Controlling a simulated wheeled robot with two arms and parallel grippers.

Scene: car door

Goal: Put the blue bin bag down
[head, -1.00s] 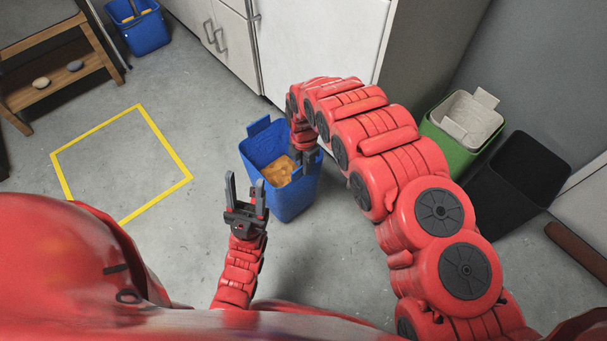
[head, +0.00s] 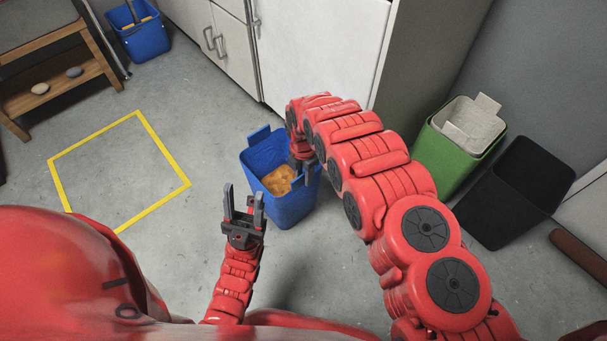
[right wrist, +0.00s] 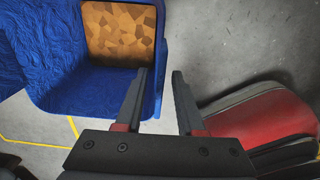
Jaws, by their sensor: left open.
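The blue bin (head: 291,209) stands upright in the middle of the head view, with a blue lining and a tan patterned thing (head: 279,180) inside. Whether it rests on the floor or hangs just above is hard to tell. My right gripper (head: 309,172) is at its right rim. In the right wrist view, the blue bin (right wrist: 85,95) fills the left side, and its side wall shows between the fingers of my right gripper (right wrist: 159,72); a firm grip cannot be made out. My left gripper (head: 243,195) is open and empty, in front of the bin's left side.
A yellow floor square (head: 163,150) lies left of the bin, empty. A green bin (head: 440,160) and a black bin (head: 500,215) stand at right. Another blue bin (head: 147,42) and a wooden shelf (head: 55,88) are at back left. White cabinets (head: 315,45) stand behind.

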